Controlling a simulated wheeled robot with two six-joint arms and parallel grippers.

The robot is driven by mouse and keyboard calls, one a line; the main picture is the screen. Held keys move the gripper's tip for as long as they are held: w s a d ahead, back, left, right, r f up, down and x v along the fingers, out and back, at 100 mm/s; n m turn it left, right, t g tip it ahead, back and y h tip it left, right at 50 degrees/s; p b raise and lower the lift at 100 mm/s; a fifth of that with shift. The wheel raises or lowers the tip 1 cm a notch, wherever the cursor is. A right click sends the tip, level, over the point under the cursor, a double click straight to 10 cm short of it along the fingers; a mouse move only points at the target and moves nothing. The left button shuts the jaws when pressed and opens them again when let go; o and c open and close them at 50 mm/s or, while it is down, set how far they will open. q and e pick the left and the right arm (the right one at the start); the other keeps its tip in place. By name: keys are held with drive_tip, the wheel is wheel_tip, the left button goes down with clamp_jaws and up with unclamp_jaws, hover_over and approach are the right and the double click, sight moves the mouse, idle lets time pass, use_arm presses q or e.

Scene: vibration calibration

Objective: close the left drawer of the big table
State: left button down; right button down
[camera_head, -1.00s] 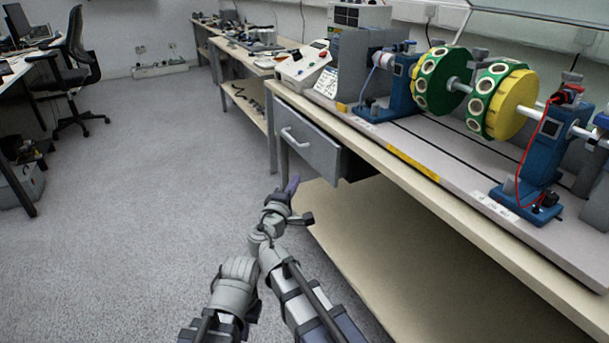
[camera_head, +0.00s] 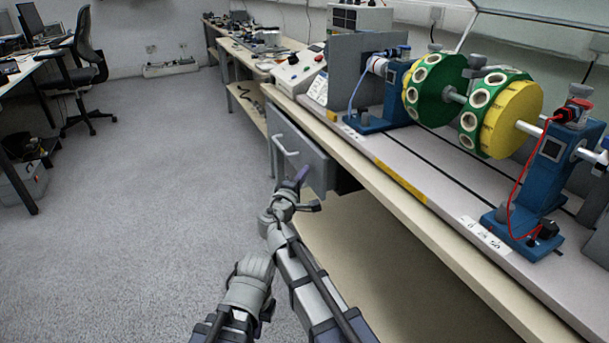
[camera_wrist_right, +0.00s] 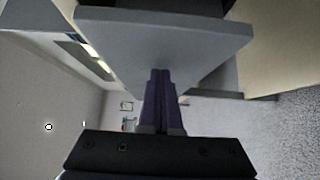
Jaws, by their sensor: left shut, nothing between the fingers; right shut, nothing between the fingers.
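The left drawer (camera_head: 305,155) of the big table (camera_head: 412,212) stands partly open. Its grey front with a light bar handle (camera_head: 283,146) sticks out from the table, with a dark gap behind its right edge. My right gripper (camera_head: 301,176) is shut and empty, its purple fingertips overlapping the lower part of the drawer front. In the right wrist view the shut fingers (camera_wrist_right: 160,78) point at the grey drawer panel (camera_wrist_right: 165,38); whether they touch it I cannot tell. My left arm is low in the head view, below the right one; its fingers are not visible.
A rig with green and yellow discs (camera_head: 500,115) stands on the big table, with blue supports and a red cable. A control box (camera_head: 298,70) is at the table's far end. Open carpet (camera_head: 140,220) lies to the left, and an office chair (camera_head: 85,70) stands further back.

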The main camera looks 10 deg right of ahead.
sight(316, 174)
drive_tip(key=shift+w+d, duration=0.25)
drive_tip(key=shift+d, duration=0.55)
drive_tip(key=shift+w+d, duration=0.25)
drive_tip(key=shift+d, duration=0.55)
drive_tip(key=shift+w+d, duration=0.25)
drive_tip(key=shift+d, duration=0.55)
